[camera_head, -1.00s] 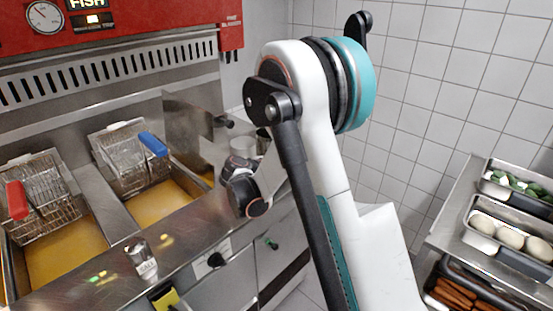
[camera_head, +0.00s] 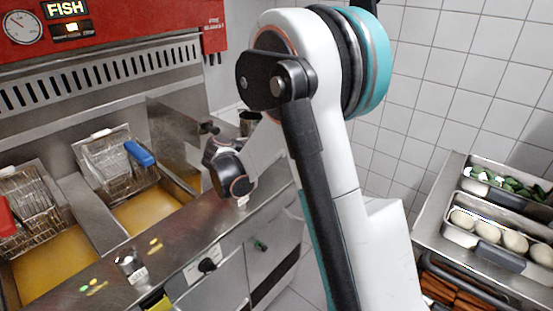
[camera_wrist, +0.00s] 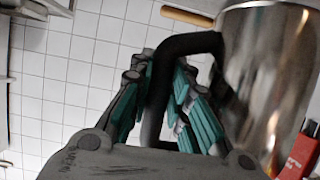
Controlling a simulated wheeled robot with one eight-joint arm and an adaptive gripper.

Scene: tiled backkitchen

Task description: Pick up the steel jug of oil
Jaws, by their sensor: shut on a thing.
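The steel jug (camera_wrist: 268,75) fills the right of the wrist view, shiny, with a black handle (camera_wrist: 190,42) on its left side. My gripper (camera_wrist: 162,72) has its teal-padded fingers on both sides of the handle and is shut on it. The jug's base and the oil inside are out of sight. In the head view a steel vessel (camera_head: 250,120) shows partly behind my arm, beyond the fryer's right end. My fingers are hidden there, so I cannot tell from that view what is under the jug.
The fryer with golden oil (camera_head: 62,265) and wire baskets (camera_head: 115,165) is at the left. A small shaker (camera_head: 130,267) stands on its front ledge. A steel side counter (camera_head: 425,215) with food trays is at the right. A tiled wall (camera_head: 425,95) stands behind.

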